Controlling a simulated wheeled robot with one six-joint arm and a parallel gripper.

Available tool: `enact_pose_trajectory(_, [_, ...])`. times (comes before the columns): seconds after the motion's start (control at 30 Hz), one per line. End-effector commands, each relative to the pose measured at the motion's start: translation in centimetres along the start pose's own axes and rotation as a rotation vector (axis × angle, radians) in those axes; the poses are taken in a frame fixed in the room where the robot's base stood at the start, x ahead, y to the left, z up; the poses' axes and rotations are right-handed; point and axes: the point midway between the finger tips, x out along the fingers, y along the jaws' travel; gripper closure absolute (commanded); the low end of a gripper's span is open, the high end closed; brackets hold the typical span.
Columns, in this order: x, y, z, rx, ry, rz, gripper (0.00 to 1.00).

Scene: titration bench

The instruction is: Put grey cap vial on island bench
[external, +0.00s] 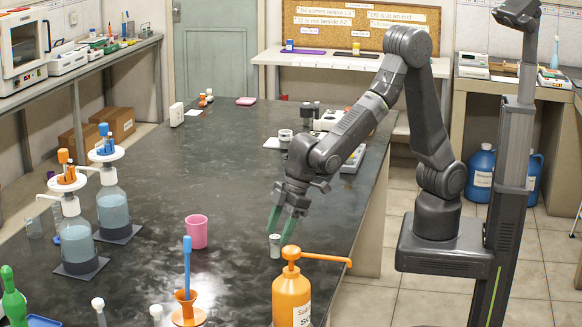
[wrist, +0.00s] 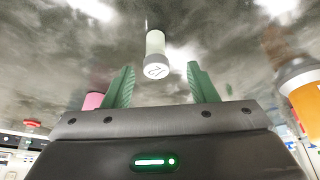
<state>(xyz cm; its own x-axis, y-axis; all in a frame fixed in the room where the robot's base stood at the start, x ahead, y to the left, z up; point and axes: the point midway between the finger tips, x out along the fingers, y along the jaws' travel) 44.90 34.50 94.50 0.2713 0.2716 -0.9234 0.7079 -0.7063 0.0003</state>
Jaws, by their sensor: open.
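A small clear vial with a grey cap (external: 275,246) stands upright on the dark island bench (external: 245,130), near its front right edge. In the wrist view the vial (wrist: 155,46) appears ahead of the fingertips, its cap towards me and roughly centred between the green fingers. My gripper (external: 280,238) is open and points down at the vial from above. In the wrist view my gripper (wrist: 160,68) has a wide gap, and neither finger visibly touches the vial.
An orange pump bottle (external: 291,296) stands close in front of the vial, also at the right in the wrist view. A pink cup (external: 196,231), an orange funnel (external: 188,312) and two dispenser bottles stand to the left. The bench middle is clear.

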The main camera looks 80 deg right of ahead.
Motion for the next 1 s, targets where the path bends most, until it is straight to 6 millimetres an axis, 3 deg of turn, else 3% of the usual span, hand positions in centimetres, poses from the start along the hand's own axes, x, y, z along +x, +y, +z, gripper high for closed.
enact_pose_trajectory(0.33, [4.1,0.4,0.0,0.001,-0.004,0.000,0.48])
enact_pose_trajectory(0.7, [4.9,0.4,0.0,0.001,-0.001,0.000,0.48])
enact_pose_trajectory(0.93, [4.9,0.4,0.0,0.001,-0.001,0.000,0.93])
enact_pose_trajectory(1.0, [4.8,0.4,0.0,0.001,-0.001,0.000,0.99])
